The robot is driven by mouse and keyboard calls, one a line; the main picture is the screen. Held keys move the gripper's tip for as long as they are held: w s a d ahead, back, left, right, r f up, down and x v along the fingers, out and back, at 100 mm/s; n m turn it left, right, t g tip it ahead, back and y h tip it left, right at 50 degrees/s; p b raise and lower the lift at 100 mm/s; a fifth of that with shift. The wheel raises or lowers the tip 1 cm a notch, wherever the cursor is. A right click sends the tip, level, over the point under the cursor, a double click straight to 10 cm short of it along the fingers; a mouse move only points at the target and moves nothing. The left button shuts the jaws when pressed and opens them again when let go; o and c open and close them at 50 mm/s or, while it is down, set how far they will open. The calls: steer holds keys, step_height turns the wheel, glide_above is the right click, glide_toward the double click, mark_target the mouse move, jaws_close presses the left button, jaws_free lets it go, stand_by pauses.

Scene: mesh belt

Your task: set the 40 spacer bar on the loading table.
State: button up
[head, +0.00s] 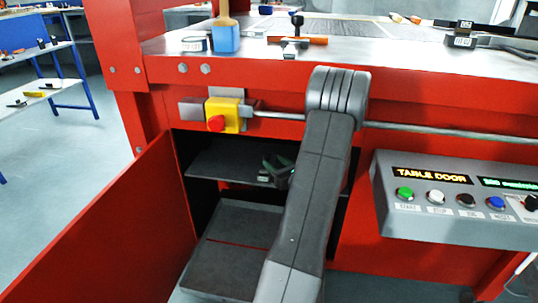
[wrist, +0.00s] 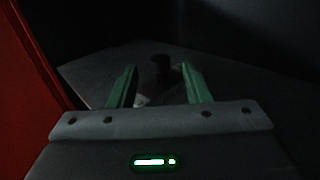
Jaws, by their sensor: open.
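My gripper (head: 277,172) reaches into the open dark compartment of the red machine, and my arm hides part of the opening. In the wrist view its green fingers (wrist: 160,72) are open and apart. A small dark upright shape (wrist: 161,62) stands between and just beyond the fingertips, on a dark grey surface. It is too dark to tell whether this belongs to the 40 spacer bar. The steel-topped table (head: 400,65) is above the compartment. A dark block with a white label (head: 461,40) is at its right, its marking unclear.
The red door (head: 100,235) stands open at left. A steel rail (head: 430,130) and control panel (head: 450,220) are at right. A lower shelf (head: 222,258) looks empty.

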steer(key=p+v, duration=0.1)
steer(key=v, duration=0.5)
steer(key=shift+s+d, duration=0.2)
steer(key=shift+s, duration=0.05)
stand_by(1.0)
